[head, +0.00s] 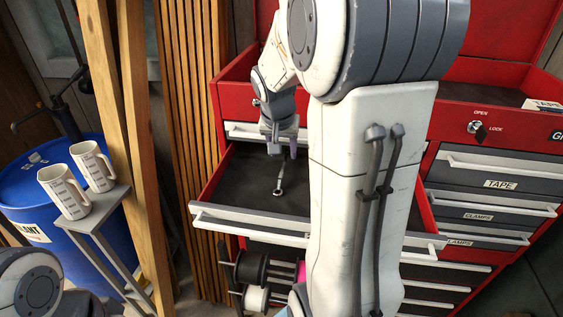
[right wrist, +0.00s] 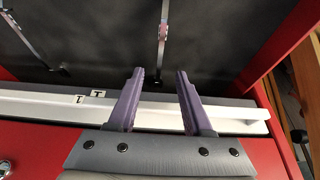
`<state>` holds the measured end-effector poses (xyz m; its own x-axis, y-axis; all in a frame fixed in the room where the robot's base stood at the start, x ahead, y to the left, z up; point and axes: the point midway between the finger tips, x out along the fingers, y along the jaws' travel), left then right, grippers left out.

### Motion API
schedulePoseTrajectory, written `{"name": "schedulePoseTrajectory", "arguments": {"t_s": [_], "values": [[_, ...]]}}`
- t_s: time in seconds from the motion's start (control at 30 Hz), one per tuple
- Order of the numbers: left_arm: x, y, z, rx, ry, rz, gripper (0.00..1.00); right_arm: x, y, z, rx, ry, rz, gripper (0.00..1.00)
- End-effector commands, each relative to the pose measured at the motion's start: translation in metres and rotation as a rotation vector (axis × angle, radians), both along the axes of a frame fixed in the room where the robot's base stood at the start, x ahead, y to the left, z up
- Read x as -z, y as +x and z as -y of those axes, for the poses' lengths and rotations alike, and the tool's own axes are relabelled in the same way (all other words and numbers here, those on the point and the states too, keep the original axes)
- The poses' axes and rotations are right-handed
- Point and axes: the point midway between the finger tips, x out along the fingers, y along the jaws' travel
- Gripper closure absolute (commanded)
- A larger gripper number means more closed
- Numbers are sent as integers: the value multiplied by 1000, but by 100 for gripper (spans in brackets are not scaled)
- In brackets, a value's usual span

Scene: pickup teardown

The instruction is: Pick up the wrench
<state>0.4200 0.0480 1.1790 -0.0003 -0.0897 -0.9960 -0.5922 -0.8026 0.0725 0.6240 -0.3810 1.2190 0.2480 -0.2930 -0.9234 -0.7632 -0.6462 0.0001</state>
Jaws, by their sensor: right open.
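A metal wrench (head: 279,182) lies in the open dark-lined drawer (head: 240,185) of the red cabinet. My right gripper (head: 283,153) is over this drawer, pointing down, with its purple fingers apart and empty. In the right wrist view, one wrench (right wrist: 162,38) lies beyond the gap between the open fingertips (right wrist: 160,72), apart from them. A second wrench-like tool (right wrist: 28,38) lies to its left in the drawer. My right arm hides part of the drawer in the head view. My left gripper is out of view.
The drawer's white front handle (right wrist: 60,105) crosses beneath the fingers in the right wrist view. Labelled closed drawers (head: 490,183) are at the right. Two white mugs (head: 65,190) stand on a small grey stand at the left, near a blue barrel (head: 25,190) and wooden posts (head: 140,130).

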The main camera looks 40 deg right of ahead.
Motion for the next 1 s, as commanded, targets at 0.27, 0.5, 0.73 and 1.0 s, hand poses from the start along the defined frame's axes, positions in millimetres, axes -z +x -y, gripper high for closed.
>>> {"name": "schedulePoseTrajectory", "arguments": {"t_s": [0.27, 0.5, 0.73, 1.0], "values": [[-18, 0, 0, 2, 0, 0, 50, 34, 11, 13, -1, 2, -7, 50], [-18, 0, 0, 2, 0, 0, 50, 44, 15, 15, -4, 1, 0, 50], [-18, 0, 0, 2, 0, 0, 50, 44, 15, 14, -4, 1, 0, 50], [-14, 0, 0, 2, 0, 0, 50, 47, 15, 14, -4, 1, 0, 50]]}}
